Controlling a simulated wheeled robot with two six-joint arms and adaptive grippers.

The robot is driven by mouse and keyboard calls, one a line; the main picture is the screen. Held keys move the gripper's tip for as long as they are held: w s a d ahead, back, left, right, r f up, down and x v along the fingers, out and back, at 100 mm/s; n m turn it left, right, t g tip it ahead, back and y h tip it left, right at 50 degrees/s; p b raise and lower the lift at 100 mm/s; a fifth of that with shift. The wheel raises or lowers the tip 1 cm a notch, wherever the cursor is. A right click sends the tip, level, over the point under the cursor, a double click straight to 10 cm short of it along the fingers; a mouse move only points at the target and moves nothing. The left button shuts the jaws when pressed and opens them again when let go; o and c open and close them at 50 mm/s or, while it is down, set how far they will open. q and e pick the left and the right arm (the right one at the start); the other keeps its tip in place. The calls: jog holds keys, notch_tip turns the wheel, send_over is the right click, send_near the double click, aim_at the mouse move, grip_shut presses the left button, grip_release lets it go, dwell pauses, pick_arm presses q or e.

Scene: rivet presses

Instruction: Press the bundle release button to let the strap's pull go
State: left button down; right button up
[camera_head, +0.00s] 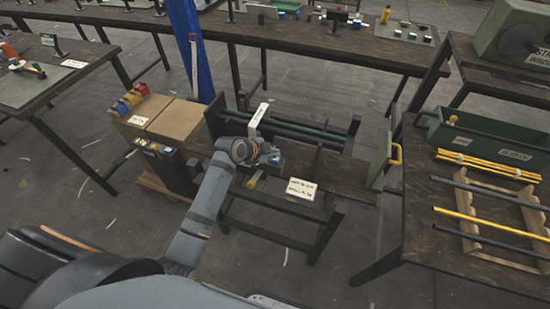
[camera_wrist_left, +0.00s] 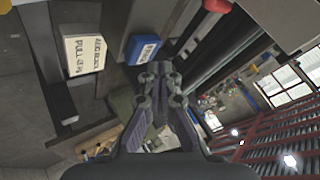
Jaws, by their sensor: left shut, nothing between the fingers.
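My left gripper (camera_wrist_left: 160,75) is shut and empty, its fingertips together in the left wrist view. In the head view the left gripper (camera_head: 270,158) is over the front of the bench with the green rods. A blue block with a white label (camera_wrist_left: 143,49) is just beyond and left of the fingertips. It may be the release button; its lettering is too small to read surely, and I cannot tell if the fingers touch it. A cream sign (camera_wrist_left: 83,55) with black lettering stands left of it. The sign also shows in the head view (camera_head: 301,188). My right gripper is out of view.
A yellow knob (camera_head: 252,182) is just below my left gripper. Green rods (camera_head: 300,130) lie behind it. Cardboard-coloured boxes (camera_head: 175,120) stand left, and a blue upright (camera_head: 186,45) behind them. A table with yellow and black rods (camera_head: 425,240) is at right.

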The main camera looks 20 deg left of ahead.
aim_at(273, 160)
pick_arm(q)
jog(key=shift+f, duration=0.35)
jog(key=shift+f+b, duration=0.35)
jog(key=shift+f, duration=0.2)
dwell(0.5)
jog(key=shift+r, duration=0.1)
jog(key=shift+r+p, duration=0.85)
jog(key=shift+p, duration=0.15)
notch_tip(273, 160, up, 5)
jog(key=p, duration=0.5)
jog(key=shift+r, duration=0.15)
dwell(0.4)
